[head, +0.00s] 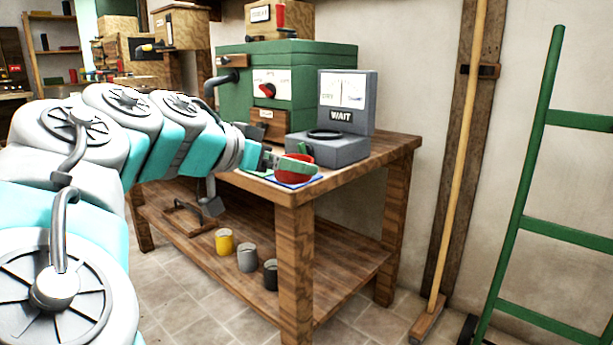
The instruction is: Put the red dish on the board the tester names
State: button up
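The red dish (309,160) is at the front corner of the wooden bench, at the end of my arm. My gripper (291,166) is right at the dish, and a finger covers part of its near side. I cannot tell whether the fingers are closed on it. A blue board (299,184) lies under or just below the dish, and I cannot tell whether they touch. A bit of green (257,174) shows beside it, mostly hidden by my gripper. The grey tester (345,102) stands behind, with a dial and a sign reading "WAIT".
A green machine (290,75) with a red knob fills the back of the bench (385,158). Yellow, grey and dark cups (225,241) stand on the lower shelf.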

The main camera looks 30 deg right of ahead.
jog(key=w+d, duration=0.2)
jog(key=w, duration=0.2)
jog(key=w+d+f, duration=0.1)
jog(key=w+d, duration=0.1)
jog(key=w, duration=0.3)
jog(key=w+d, duration=0.3)
jog(key=w, duration=0.1)
jog(key=shift+w+f+p, duration=0.2)
jog(key=shift+w+p, duration=0.05)
jog(key=shift+p, duration=0.15)
jog(key=shift+f, duration=1.75)
jog(key=shift+f, duration=0.1)
jog(key=shift+f+b, duration=0.1)
jog(key=shift+b, duration=0.25)
jog(key=o, duration=1.4)
jog(key=shift+c, duration=0.2)
jog(key=shift+r+p, duration=0.35)
jog(key=shift+p, duration=0.05)
jog(key=v, duration=1.2)
jog(key=shift+f, duration=0.2)
